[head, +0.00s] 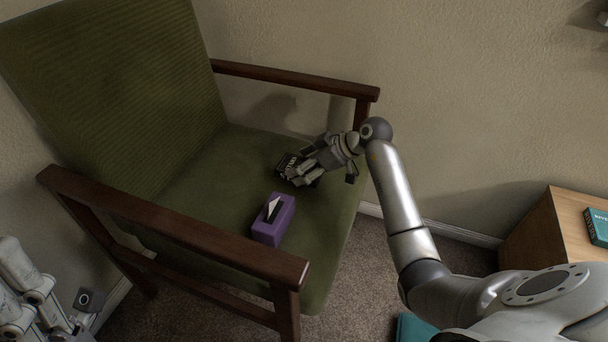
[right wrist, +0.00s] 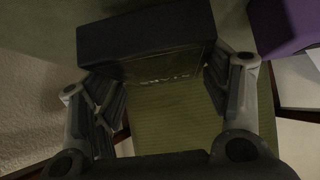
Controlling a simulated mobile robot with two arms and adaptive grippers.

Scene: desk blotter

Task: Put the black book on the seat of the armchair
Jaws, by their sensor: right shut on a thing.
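The black book (head: 288,162) with pale lettering is at my right gripper (head: 301,173), over the seat of the green armchair (head: 190,190). In the right wrist view the book (right wrist: 145,42) sits between the two fingers of the right gripper (right wrist: 165,85), which is shut on it. The green seat shows behind it. I cannot tell whether the book touches the seat or hangs just above it. In the head view the gripper hides part of the book. My left gripper (head: 72,318) is partly in view at the lower left, away from the chair; its fingers are unclear.
A purple tissue box (head: 273,220) stands on the seat near the front armrest (head: 170,228). The far armrest (head: 295,77) is behind my right gripper. The seat's left part is clear. A wooden cabinet (head: 545,232) with a teal book (head: 597,227) stands at the right.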

